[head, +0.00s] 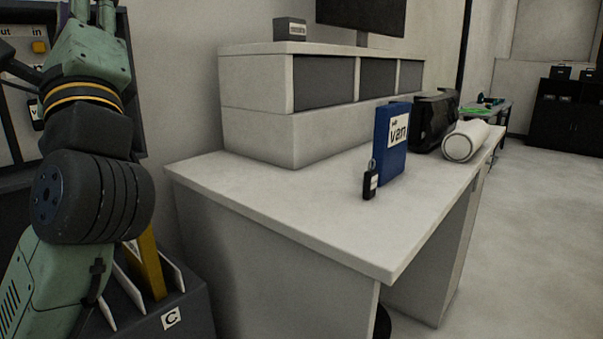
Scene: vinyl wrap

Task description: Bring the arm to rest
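My arm rises along the left side of the head view, green and black with an orange band near its upper end. My gripper (90,30) is at the top left, above the orange band, and is cut off by the top edge. Its fingertips are out of frame, so I cannot see whether it is open or shut, or whether it holds anything. The arm stands left of the white desk (300,215), apart from the things on it.
On the desk stand a blue binder labelled "van" (393,150), a small black tagged item (371,182), a black case (435,120) and a white roll (465,141). A dark bin marked C (195,308) holds a yellow binder (148,262) beside my arm. Open floor lies right.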

